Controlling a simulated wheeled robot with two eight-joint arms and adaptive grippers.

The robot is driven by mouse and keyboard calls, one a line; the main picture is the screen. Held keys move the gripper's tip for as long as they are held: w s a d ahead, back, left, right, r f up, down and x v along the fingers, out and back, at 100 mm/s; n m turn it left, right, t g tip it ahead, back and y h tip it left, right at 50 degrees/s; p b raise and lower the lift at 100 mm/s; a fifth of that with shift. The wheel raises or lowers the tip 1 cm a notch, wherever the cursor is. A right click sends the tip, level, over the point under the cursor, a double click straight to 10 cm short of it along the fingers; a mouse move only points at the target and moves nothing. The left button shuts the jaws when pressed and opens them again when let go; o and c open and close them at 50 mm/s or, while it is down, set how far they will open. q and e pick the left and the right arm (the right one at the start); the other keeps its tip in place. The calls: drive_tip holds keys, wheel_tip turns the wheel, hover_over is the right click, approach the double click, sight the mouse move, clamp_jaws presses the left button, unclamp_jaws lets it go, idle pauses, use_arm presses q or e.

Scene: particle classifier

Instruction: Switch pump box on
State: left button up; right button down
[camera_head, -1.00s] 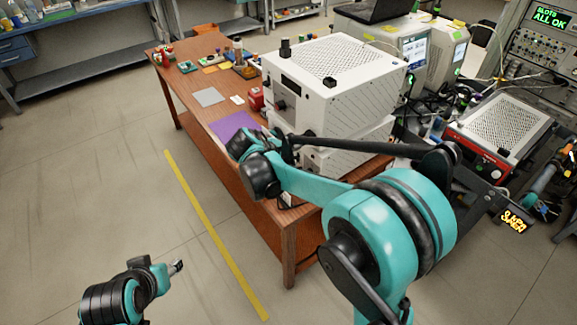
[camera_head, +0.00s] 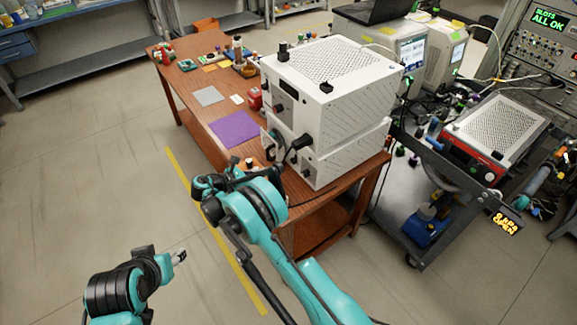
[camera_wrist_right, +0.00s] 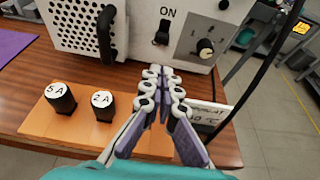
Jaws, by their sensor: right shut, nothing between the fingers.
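In the right wrist view, a white box front (camera_wrist_right: 130,35) carries the label ON above a small black switch (camera_wrist_right: 161,33). A round selector knob (camera_wrist_right: 204,48) sits to the right of the switch. My right gripper (camera_wrist_right: 163,73) is shut and empty, its fingertips just below the switch. Whether they touch the panel cannot be told. In the head view, two white boxes are stacked on the table, the upper one (camera_head: 340,95) and the lower one (camera_head: 345,158); the switch cannot be made out there. My left gripper (camera_head: 180,257) hangs over the floor, away from the boxes; its opening is unclear.
An orange holder (camera_wrist_right: 60,125) with black fuse caps marked 5A and 2A lies beside my right gripper on the wooden table (camera_wrist_right: 30,75). A small label plate (camera_wrist_right: 207,115) stands to its right. A purple mat (camera_head: 234,128) and a cart (camera_head: 400,205) flank the boxes.

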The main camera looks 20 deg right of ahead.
sight(294, 160)
idle(0.3)
drive_tip(key=b+x, duration=0.2)
drive_tip(key=x, duration=0.8)
drive_tip(key=shift+b, duration=0.4)
